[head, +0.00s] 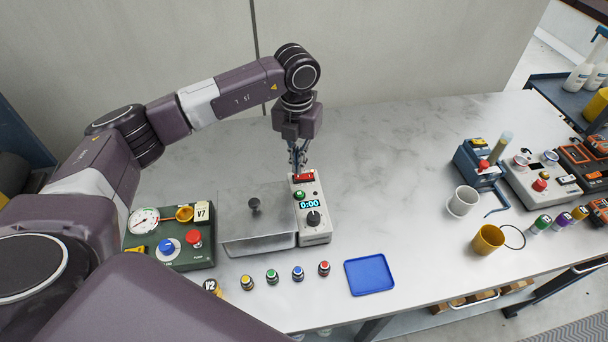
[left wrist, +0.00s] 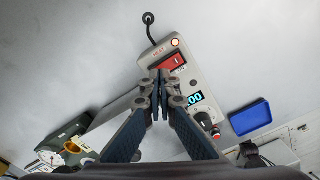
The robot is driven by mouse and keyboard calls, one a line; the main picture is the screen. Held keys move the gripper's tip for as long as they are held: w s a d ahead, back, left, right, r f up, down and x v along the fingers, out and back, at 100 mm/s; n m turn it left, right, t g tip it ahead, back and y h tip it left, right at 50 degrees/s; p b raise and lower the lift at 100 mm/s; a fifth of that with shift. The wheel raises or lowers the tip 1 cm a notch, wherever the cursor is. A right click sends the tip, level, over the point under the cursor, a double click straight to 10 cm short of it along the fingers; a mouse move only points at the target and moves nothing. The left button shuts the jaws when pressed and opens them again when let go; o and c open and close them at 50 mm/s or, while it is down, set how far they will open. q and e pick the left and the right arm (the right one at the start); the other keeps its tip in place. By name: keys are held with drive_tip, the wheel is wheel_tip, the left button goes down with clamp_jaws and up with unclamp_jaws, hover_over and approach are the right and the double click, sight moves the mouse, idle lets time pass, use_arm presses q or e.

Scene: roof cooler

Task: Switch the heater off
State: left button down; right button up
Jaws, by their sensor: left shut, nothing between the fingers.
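The heater control box (head: 313,222) is a pale box beside a metal lidded bath (head: 257,222). It has a red rocker switch (head: 304,178) at its far end, a green button, a display reading 0:00 and a black knob (head: 313,218). The red switch (left wrist: 172,63) also shows in the left wrist view, with a small pale-orange lamp (left wrist: 175,42) beyond it. My left gripper (head: 298,168) is shut and empty, its tips at the near edge of the switch. I cannot tell whether they touch it. The fingers hide part of the box. My right gripper is not in view.
A dark green panel (head: 168,258) with a gauge and red button stands left of the bath. Several small coloured-top bottles and a blue tray (head: 369,274) lie in front. Cups and devices stand at the right. The table behind the heater is clear, except for its black cable (left wrist: 150,32).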

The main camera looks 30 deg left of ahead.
sight(298, 176)
use_arm(q)
drive_tip(key=shift+f+b, duration=0.45)
drive_tip(key=shift+f, duration=0.15)
idle(0.4)
drive_tip(key=shift+f+b, duration=0.45)
drive_tip(key=shift+f, duration=0.1)
drive_tip(key=shift+r, duration=0.1)
drive_tip(key=shift+r+p, duration=0.6)
drive_tip(key=shift+r, duration=0.15)
drive_tip(key=shift+r+p, duration=1.6)
drive_tip(key=shift+r, duration=1.15)
drive_tip(key=shift+f, duration=0.1)
